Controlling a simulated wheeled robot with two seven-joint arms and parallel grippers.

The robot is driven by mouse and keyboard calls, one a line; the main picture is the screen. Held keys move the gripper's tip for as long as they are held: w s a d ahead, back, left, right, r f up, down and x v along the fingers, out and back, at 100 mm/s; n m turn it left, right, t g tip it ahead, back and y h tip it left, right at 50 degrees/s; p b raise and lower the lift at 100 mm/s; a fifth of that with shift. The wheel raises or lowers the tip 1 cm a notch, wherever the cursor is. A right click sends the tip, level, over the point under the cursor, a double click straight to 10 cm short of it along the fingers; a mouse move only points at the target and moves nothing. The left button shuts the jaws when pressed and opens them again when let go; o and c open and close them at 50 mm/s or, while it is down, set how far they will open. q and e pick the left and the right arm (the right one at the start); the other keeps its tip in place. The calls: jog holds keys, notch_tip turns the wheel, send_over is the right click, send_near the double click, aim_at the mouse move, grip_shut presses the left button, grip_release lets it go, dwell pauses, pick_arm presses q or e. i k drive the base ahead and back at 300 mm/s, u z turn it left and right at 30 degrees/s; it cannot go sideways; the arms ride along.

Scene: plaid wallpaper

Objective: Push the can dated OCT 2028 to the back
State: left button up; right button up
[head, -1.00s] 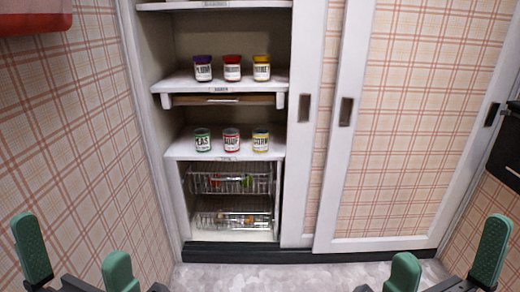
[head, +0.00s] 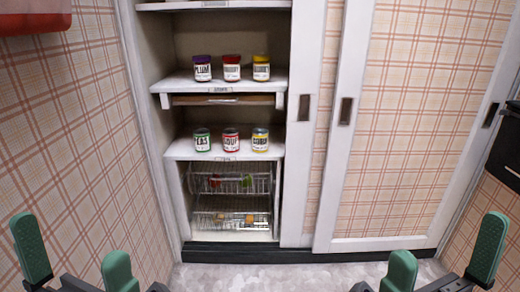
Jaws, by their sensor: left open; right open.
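Three cans stand upright in a row on the lower shelf (head: 225,155) of the open cupboard: a green PEAS can (head: 202,141) at left, a red SOUP can (head: 231,141) in the middle and a yellow can (head: 260,141) at right. No date is readable on any can at this size. My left gripper (head: 75,262) is open and empty at the lower left, well in front of the cupboard. My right gripper (head: 445,262) is open and empty at the lower right, also far from the shelf.
Three jars, purple-lidded (head: 202,69), red-lidded (head: 232,69) and yellow-lidded (head: 261,69), stand on the shelf above. Wire baskets (head: 232,218) sit below the cans. A sliding door (head: 420,130) covers the cupboard's right side. A plaid wall (head: 80,140) is close on the left.

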aim_at(202, 135)
jog(key=u, duration=0.3)
jog(key=i, duration=1.45)
jog(key=z, duration=0.2)
